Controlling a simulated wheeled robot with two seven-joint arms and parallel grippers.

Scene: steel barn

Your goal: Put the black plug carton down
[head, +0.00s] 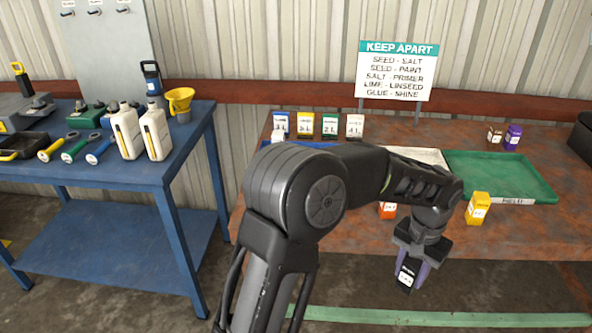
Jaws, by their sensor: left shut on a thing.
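The black plug carton (405,279), with a white label, is held low in the head view. My left gripper (411,270) is shut on it, fingers pointing down. In the picture the carton shows against the floor, just in front of the brown table's (545,222) front edge, apart from the tabletop. My left arm crosses the middle and hides part of the table. My right gripper is not in view.
A yellow carton (478,208) and a partly hidden orange carton (387,211) stand near the front. A green tray (538,187) looks empty. A pale panel (427,156) lies beside it. Small cartons (329,126) stand behind my arm. A keep-apart sign (397,72) stands at the back.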

